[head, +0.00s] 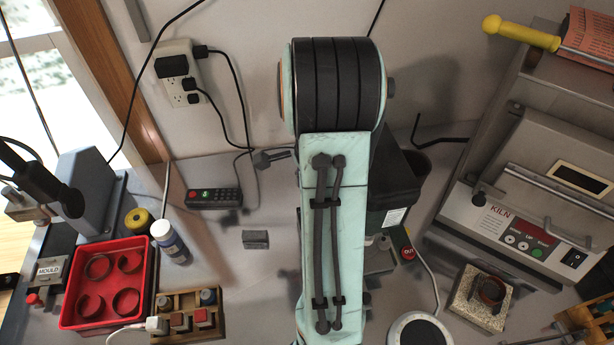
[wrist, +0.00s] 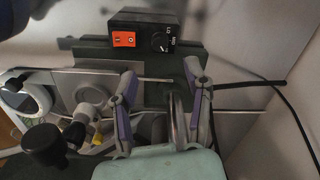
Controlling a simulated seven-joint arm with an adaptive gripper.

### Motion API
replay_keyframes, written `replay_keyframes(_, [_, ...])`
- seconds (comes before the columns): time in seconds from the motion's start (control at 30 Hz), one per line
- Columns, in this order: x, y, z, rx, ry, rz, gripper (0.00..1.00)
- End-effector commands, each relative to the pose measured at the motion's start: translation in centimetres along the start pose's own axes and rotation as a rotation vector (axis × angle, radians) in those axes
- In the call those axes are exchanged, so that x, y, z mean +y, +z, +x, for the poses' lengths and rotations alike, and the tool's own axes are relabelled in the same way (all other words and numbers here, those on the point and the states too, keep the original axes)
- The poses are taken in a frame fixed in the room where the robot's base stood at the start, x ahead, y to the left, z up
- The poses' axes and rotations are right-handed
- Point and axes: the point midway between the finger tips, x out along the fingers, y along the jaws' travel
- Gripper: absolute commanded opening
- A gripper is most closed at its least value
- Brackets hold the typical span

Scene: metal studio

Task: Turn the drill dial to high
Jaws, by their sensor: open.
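The drill's black control box (wrist: 148,36) shows at the top of the wrist view, with an orange switch (wrist: 124,39) on its left. The round black drill dial (wrist: 159,42) is to the right of this switch, with small white lettering beside it. Its setting is too small to tell. My gripper (wrist: 160,72) is open and empty; its two grey and purple fingers stand apart, below the box in the picture and clear of the dial. In the head view my arm hides the gripper and dial, and much of the dark green drill (head: 396,218).
A thin rod and a disc edge (wrist: 178,120) show between my fingers. In the head view, a kiln (head: 510,225) stands right, and a red tray (head: 110,245) and remote (head: 213,198) lie left.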

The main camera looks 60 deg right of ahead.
Motion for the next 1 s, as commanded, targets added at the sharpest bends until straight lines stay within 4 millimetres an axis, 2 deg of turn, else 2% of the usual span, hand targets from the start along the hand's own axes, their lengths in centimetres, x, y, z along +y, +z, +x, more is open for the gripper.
replay_keyframes(0.1, [-0.1,0.0,-2.4,0.002,-0.004,-0.001,0.49])
replay_keyframes(0.3, [0.0,0.0,-4.4,0.000,-0.002,-0.001,0.49])
replay_keyframes(0.9, [0.0,0.0,-4.6,-0.001,0.000,-0.001,0.49])
replay_keyframes(1.0, [-0.4,0.8,-4.7,0.000,-0.002,-0.026,0.49])
